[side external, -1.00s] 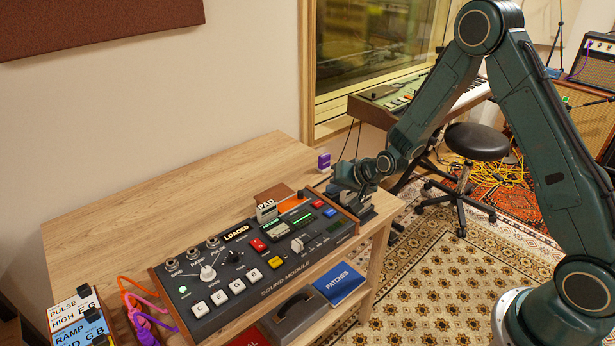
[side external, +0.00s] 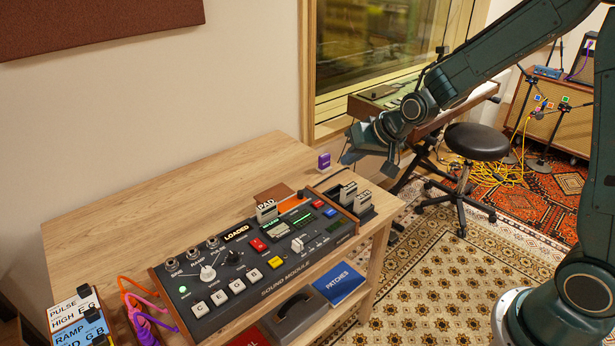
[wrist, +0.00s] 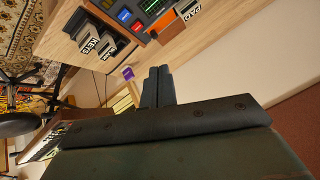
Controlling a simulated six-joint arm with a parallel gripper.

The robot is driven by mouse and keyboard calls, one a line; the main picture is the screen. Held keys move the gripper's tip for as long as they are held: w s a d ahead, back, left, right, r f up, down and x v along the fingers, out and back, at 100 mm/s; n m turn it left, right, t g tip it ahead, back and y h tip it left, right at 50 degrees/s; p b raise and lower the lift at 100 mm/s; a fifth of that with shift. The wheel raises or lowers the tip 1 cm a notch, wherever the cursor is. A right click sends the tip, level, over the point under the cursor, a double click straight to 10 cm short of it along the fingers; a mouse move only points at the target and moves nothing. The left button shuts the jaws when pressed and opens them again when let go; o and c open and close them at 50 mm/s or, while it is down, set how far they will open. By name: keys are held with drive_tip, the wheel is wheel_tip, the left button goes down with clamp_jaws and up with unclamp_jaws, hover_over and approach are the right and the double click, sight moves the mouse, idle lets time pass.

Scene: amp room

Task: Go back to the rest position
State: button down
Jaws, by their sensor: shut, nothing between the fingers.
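My gripper (side external: 366,158) is in the air above the right end of the wooden desk (side external: 120,213). In the wrist view its fingers (wrist: 158,86) are together with nothing between them. It is apart from the sound module (side external: 262,262) and from the labelled cartridges (side external: 355,198) standing at the module's right end. The cartridges also show in the wrist view (wrist: 95,40). A PAD cartridge (side external: 266,211) stands at the module's back edge. The module's display reads LOADED.
A small purple object (side external: 324,161) stands near the desk's back right corner, close to my gripper. A keyboard (side external: 450,110) and a black stool (side external: 476,141) stand to the right.

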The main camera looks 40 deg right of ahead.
drive_tip(key=s+r+n, duration=0.1)
drive_tip(key=s+r, duration=0.3)
drive_tip(key=s, duration=0.5)
drive_tip(key=s+a+r+n+g, duration=0.1)
drive_tip(key=s+r, duration=0.3)
drive_tip(key=s, duration=0.6)
drive_tip(key=s+r+n+g+h, duration=0.1)
drive_tip(key=s+r, duration=0.3)
drive_tip(key=s, duration=0.5)
drive_tip(key=shift+s+a+n, duration=0.15)
drive_tip(key=shift+a+n, duration=0.15)
drive_tip(key=shift+n, duration=0.6)
drive_tip(key=shift+r, duration=0.1)
